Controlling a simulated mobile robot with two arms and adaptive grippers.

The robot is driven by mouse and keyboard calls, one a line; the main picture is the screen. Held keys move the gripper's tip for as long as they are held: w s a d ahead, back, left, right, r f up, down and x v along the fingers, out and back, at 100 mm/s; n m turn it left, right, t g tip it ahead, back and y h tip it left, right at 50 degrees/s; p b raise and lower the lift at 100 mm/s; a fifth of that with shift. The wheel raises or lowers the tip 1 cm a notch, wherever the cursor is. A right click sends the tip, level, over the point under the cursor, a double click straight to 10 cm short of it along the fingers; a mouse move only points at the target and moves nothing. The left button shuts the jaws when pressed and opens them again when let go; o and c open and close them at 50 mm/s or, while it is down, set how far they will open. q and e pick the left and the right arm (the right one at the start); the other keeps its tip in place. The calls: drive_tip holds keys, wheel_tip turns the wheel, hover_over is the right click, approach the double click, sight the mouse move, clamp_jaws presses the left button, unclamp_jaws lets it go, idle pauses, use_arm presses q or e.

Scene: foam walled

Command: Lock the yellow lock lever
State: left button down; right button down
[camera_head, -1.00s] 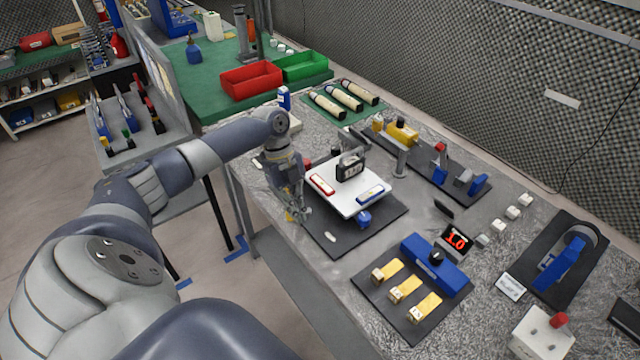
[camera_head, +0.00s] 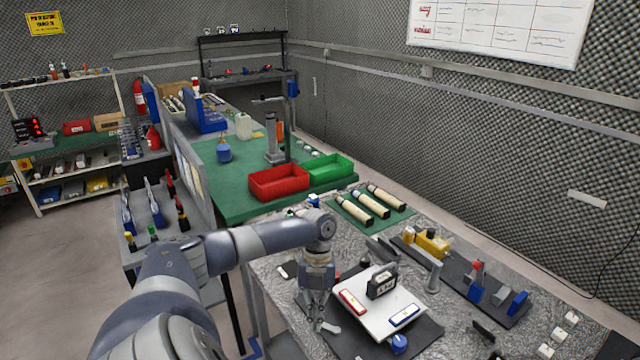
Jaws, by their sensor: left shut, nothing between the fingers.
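My left gripper (camera_head: 322,322) is shut and empty. It points down just left of a tilted white plate (camera_head: 376,333) on a black base mat (camera_head: 425,345). The plate carries a red bar (camera_head: 353,302), a blue bar (camera_head: 404,315) and a dark block with a display (camera_head: 382,283). A blue knob (camera_head: 399,344) sits at its front edge. I cannot make out a yellow lever on this fixture; the gripper and wrist cover part of its left side. A yellow part (camera_head: 432,242) stands on a dark board farther back. My right gripper is not in view.
A red bin (camera_head: 279,182) and a green bin (camera_head: 330,168) stand behind on a green bench top. Several cream cylinders (camera_head: 370,205) lie on a green mat. A grey post (camera_head: 433,276) stands right of the plate. The floor at left is clear.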

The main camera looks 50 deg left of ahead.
use_arm(q)
drive_tip(key=shift+w+a, duration=0.3)
drive_tip(key=shift+a, duration=0.05)
drive_tip(key=shift+w+a, duration=0.25)
drive_tip(key=shift+a, duration=0.05)
drive_tip(key=shift+w+a, duration=0.2)
drive_tip(key=shift+w, duration=0.05)
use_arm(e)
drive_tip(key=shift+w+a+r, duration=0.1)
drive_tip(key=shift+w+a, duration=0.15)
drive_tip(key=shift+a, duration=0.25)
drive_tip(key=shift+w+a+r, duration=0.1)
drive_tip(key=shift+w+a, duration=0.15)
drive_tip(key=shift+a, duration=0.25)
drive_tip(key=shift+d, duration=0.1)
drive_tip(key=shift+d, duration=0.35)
use_arm(q)
drive_tip(key=shift+w+r, duration=0.1)
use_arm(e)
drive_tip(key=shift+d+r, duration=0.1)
